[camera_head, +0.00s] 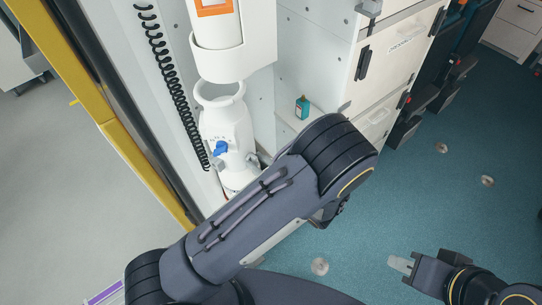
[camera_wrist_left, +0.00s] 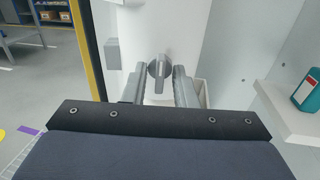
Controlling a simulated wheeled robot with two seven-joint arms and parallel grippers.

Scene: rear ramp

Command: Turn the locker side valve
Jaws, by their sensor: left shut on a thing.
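In the left wrist view, a grey valve handle (camera_wrist_left: 158,84) with a round hub sits on a white surface, its lever pointing down. In the head view, my left forearm hides most of this gripper. A white cylinder (camera_head: 224,122) with a blue knob (camera_head: 220,148) stands against the wall there, just left of that arm. My right gripper (camera_head: 402,264) is at the lower right, over the floor and away from the valve; its finger gap is not clear.
A small teal bottle (camera_head: 302,107) stands on a white ledge right of the cylinder. White drawers (camera_head: 395,50) stand further right. A yellow door post (camera_head: 110,125) and black coiled cord (camera_head: 163,70) are at the left. The teal floor (camera_head: 430,190) is mostly free.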

